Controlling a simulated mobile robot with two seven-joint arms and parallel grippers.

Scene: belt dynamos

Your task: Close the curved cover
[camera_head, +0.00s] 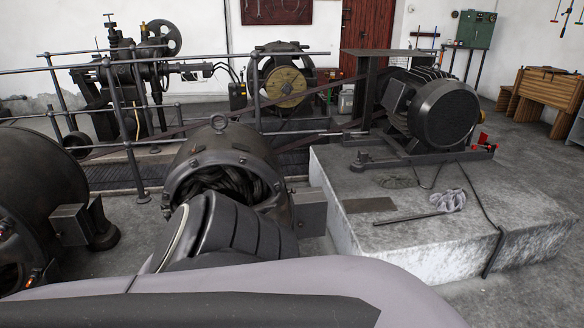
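A dark round dynamo housing (238,141) stands on the floor left of centre, with a lifting ring on top. Its near side is open and dark coiled windings (235,183) show inside. I cannot clearly pick out the curved cover. A dark, curved, segmented piece (240,235) with a pale rim lies in front of the opening and hides its lower part. I cannot tell whether it is the cover or part of my arm. A smooth grey-mauve shape, likely mine, fills the bottom edge. Neither gripper shows.
A second dark housing (35,195) stands close at the left edge. A concrete block (430,235) on the right carries a motor (440,108), a rod (408,217) and a crumpled rag (448,201). Railings (120,120) and belt machines stand behind.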

